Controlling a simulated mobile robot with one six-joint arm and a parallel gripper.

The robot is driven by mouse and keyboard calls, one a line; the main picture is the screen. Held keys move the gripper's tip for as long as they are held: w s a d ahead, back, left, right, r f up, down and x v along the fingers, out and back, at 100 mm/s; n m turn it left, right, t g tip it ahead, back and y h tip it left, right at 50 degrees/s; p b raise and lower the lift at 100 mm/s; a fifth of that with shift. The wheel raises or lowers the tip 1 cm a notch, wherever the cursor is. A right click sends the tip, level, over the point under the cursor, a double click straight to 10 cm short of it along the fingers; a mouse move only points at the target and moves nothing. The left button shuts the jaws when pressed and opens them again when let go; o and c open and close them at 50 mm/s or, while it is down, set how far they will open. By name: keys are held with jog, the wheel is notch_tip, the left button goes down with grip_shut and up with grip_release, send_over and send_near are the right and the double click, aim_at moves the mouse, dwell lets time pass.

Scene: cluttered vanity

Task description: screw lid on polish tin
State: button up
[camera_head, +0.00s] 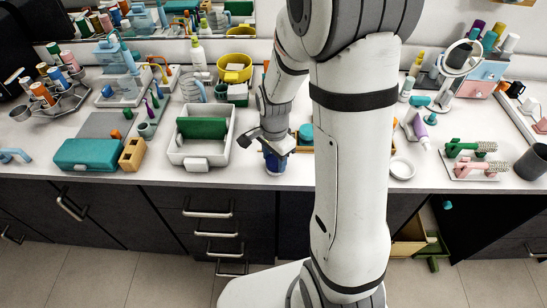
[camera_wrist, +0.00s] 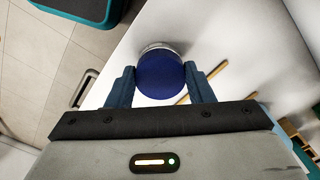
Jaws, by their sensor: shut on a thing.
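My gripper (camera_head: 272,145) points down at the front of the white vanity top, and its two fingers also show in the wrist view (camera_wrist: 160,82). It is shut on a round dark blue lid (camera_wrist: 161,78), with one finger on each side. A pale, silvery curved rim, apparently of the polish tin (camera_wrist: 158,46), shows just past the lid's far edge. In the head view a dark blue round thing (camera_head: 275,164) stands upright under my gripper. I cannot tell there where lid and tin meet, or whether the lid is seated or threaded.
A white tray (camera_head: 173,154) with a green block stands left of my gripper. A small wooden tray (camera_head: 305,146) is close on the right, partly behind my arm. A white ring-shaped dish (camera_head: 402,168) lies farther right. The counter's front edge (camera_head: 230,186) is near.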

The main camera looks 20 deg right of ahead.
jog(key=m, duration=0.3)
jog(key=shift+w, duration=0.1)
jog(key=shift+m, duration=1)
jog(key=shift+w+m+b, duration=0.1)
jog(key=shift+m+b, duration=0.25)
jog(key=shift+m, duration=0.95)
jog(key=m, duration=0.3)
jog(key=shift+w, duration=0.1)
jog(key=shift+r+m, duration=0.1)
jog(key=shift+m, duration=0.7)
jog(key=m+b, duration=0.1)
jog(key=m, duration=0.3)
jog(key=shift+w+d+m, duration=0.1)
jog(key=shift+m, duration=0.2)
